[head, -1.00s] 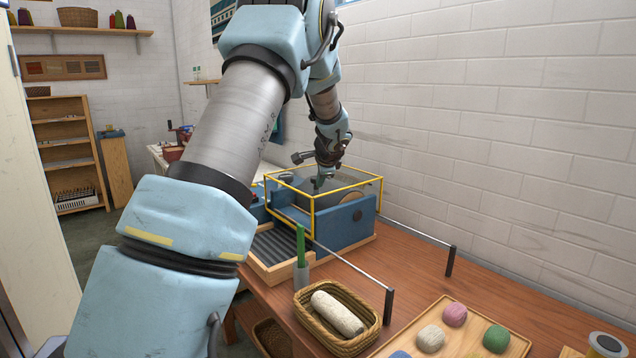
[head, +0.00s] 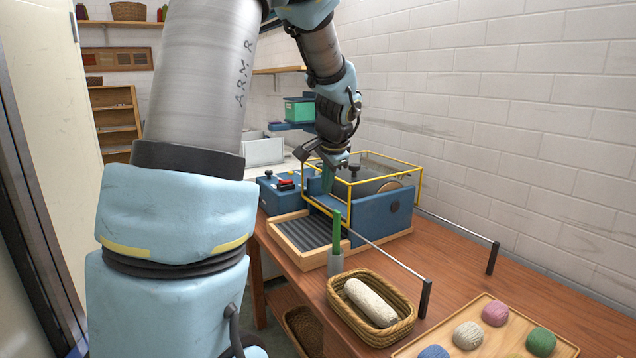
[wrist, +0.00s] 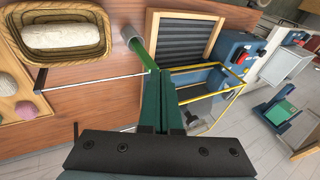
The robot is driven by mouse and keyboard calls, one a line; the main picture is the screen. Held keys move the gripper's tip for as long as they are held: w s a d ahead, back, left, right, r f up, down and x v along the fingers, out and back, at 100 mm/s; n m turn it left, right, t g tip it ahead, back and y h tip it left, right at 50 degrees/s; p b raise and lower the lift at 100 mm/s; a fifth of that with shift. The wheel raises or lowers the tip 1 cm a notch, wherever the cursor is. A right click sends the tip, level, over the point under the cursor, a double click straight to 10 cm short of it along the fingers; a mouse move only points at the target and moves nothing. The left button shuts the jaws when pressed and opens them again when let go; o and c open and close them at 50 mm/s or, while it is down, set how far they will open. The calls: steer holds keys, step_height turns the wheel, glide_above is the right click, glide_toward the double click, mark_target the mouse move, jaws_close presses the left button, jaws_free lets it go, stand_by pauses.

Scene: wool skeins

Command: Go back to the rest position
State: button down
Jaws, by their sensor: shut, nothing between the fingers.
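My gripper (head: 328,178) hangs over the near left part of the yellow-framed blue machine (head: 385,212) in the head view. In the wrist view its two green fingers (wrist: 164,72) are together with nothing between them. The fingertips appear near a green stick in a grey cup (wrist: 130,36), but I cannot tell the distance between them. In the head view that cup (head: 335,264) stands apart from the gripper, on the table in front of the machine.
A wicker basket (head: 341,305) holds a cream skein (head: 370,302). A tray (head: 480,335) with several coloured wool balls lies at the right front. A metal rail (head: 455,228) runs along the back of the table (head: 445,275). A ribbed tray (head: 290,240) adjoins the machine.

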steer(key=s+a+f+n+g, duration=0.1)
steer(key=s+a+f+n, duration=0.2)
steer(key=s, duration=0.4)
steer(key=s+a+f+n+g, duration=0.1)
steer(key=s+a+f+n, duration=0.2)
steer(key=s, duration=0.4)
steer(key=s+a+f+n+g+h, duration=0.1)
steer(key=s+a+f+n+g, duration=0.1)
steer(key=s+a+n, duration=0.2)
steer(key=s+a, duration=0.1)
steer(key=s, duration=0.2)
steer(key=shift+s+a+f+n, duration=0.15)
steer(key=shift+s+f+n, duration=0.15)
steer(key=shift+f+n, duration=0.1)
